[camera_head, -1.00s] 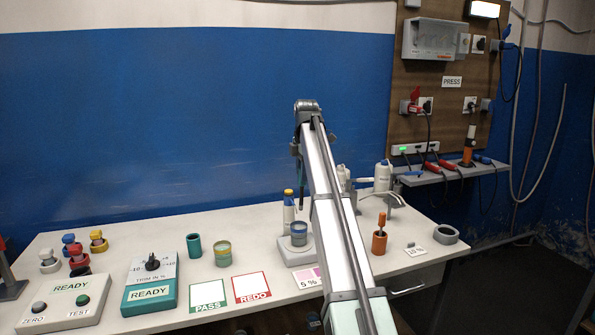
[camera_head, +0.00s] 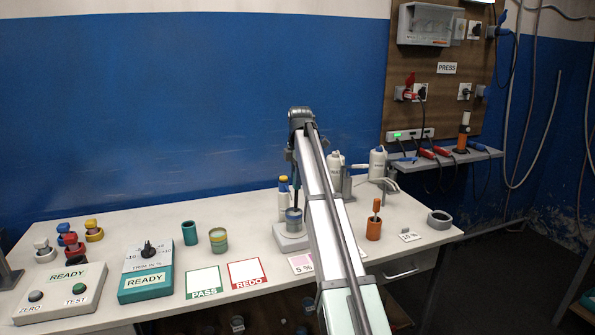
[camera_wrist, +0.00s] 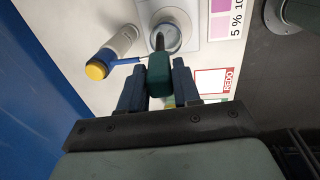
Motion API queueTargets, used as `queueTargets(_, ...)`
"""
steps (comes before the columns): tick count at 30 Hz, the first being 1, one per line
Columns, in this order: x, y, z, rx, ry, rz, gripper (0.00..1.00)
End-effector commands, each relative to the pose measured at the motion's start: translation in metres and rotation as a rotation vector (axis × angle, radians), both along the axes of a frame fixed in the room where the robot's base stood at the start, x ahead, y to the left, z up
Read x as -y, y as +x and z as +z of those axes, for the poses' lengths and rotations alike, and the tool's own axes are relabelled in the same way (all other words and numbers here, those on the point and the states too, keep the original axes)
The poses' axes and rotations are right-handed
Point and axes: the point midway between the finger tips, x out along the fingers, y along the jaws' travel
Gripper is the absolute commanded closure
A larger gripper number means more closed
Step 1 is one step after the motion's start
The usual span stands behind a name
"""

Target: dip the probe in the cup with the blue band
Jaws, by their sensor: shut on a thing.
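My gripper (camera_wrist: 158,88) is shut on the green handle of the probe (camera_wrist: 159,72). The probe's dark shaft points down over the mouth of a cup (camera_wrist: 168,36) on a white stand. In the head view the shaft (camera_head: 295,195) reaches down to the rim of this cup (camera_head: 293,222), which has a blue band. I cannot tell how deep the tip is. My arm hides most of the gripper in the head view. A second cup (camera_head: 219,240) with a yellow band stands to the left.
A yellow-and-blue-capped bottle (camera_head: 283,200) stands close behind the cup; it also shows in the wrist view (camera_wrist: 112,52). PASS (camera_head: 203,281) and REDO (camera_head: 247,273) cards lie in front to the left. An orange holder (camera_head: 374,226) and grey ring (camera_head: 440,219) are at the right.

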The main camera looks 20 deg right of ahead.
Motion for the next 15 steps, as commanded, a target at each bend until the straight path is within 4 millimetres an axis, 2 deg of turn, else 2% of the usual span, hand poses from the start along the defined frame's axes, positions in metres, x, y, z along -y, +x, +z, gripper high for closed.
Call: queueTargets(15, 0.0, 0.001, -0.028, 0.0, 0.0, 0.001, 0.99)
